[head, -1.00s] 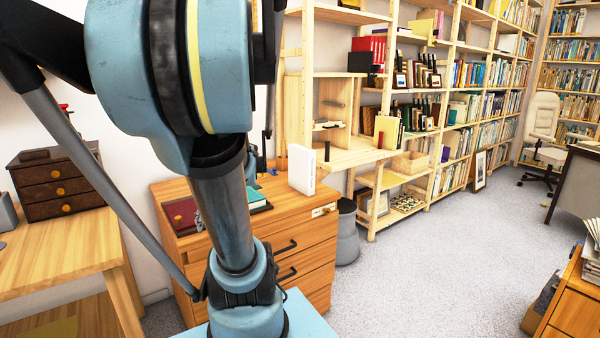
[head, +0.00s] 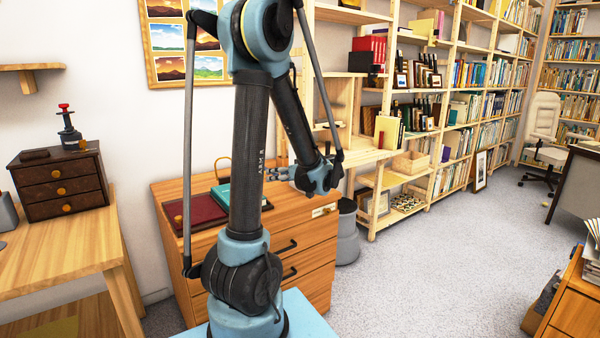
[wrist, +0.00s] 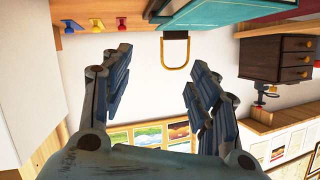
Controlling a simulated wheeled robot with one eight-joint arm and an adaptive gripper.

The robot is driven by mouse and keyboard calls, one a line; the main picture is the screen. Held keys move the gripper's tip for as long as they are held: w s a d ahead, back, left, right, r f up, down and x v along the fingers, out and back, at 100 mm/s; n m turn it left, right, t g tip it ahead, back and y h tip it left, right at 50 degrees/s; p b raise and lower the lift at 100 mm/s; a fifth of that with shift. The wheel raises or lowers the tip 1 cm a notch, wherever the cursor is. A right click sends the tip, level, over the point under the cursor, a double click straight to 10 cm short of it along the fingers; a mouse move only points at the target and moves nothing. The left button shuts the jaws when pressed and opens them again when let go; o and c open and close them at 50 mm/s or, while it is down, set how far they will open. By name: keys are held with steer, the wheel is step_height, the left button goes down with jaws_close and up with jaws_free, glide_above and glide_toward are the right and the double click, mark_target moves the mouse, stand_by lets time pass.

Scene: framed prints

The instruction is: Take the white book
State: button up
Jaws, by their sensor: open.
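My gripper (wrist: 158,75) is open and empty in the wrist view, with its two fingers spread apart. In the head view my gripper (head: 282,173) is low over the right part of the wooden drawer cabinet (head: 285,240), fingers pointing left. A large plain white upright surface, apparently the white book (wrist: 25,85), fills the left edge of the upside-down wrist view, beside the left finger and not between the fingers. In the head view the white book is hidden behind my arm's end.
A dark red book (head: 195,212) and a teal book (head: 222,192) lie on the cabinet. The teal book also shows in the wrist view (wrist: 225,12). Wooden shelves (head: 375,160) stand behind on the right. A dark small drawer chest (head: 60,182) stands left.

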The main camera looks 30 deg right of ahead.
steer(key=s+d+t+h, duration=0.2)
steer(key=s+d, duration=0.2)
steer(key=d, duration=0.4)
steer(key=s+d+t+h, duration=0.2)
steer(key=s+d+t, duration=0.15)
steer(key=d, duration=0.45)
steer(key=w, duration=1.6)
steer(key=shift+w+a+f+g, duration=0.15)
steer(key=shift+w+a+g, duration=0.05)
steer(key=shift+w+g, duration=0.15)
jaws_close()
